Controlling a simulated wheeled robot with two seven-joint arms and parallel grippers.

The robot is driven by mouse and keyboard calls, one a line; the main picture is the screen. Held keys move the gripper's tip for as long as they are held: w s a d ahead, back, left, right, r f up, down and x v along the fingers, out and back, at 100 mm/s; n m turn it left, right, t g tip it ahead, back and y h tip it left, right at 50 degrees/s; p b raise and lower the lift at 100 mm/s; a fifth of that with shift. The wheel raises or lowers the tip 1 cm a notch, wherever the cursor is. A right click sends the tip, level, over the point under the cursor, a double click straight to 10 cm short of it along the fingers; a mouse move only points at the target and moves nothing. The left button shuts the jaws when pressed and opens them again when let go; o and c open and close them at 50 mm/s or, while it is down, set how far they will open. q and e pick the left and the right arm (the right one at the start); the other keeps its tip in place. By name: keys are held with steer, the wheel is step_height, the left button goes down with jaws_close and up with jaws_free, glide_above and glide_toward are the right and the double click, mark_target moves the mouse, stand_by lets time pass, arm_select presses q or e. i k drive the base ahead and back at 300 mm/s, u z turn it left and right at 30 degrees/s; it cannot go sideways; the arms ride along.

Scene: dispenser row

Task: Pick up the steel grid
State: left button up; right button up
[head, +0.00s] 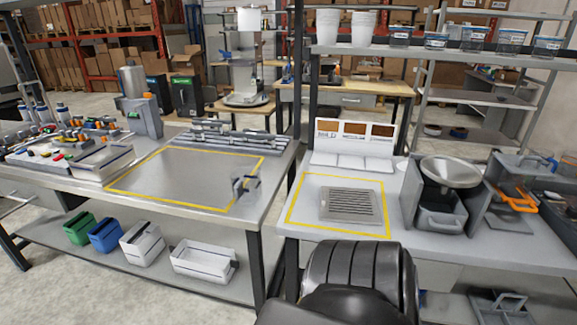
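The steel grid (351,206) is a flat, grey, slotted plate. It lies on the right-hand table (290,222), inside a yellow outlined square, with nothing on top of it. Neither of my grippers shows in the head view. A dark rounded part at the bottom middle seems to be my own body, just in front of the table edge below the grid.
Behind the grid stands a white panel (352,160) with three brown patches. To its right are a grey machine with a funnel (449,171) and a grey unit with an orange handle (517,204). A small grey bracket (245,187) stands on the left table.

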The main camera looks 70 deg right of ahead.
mark_target(337, 204)
steer(key=i, duration=1.6)
steer(key=z, duration=2.7)
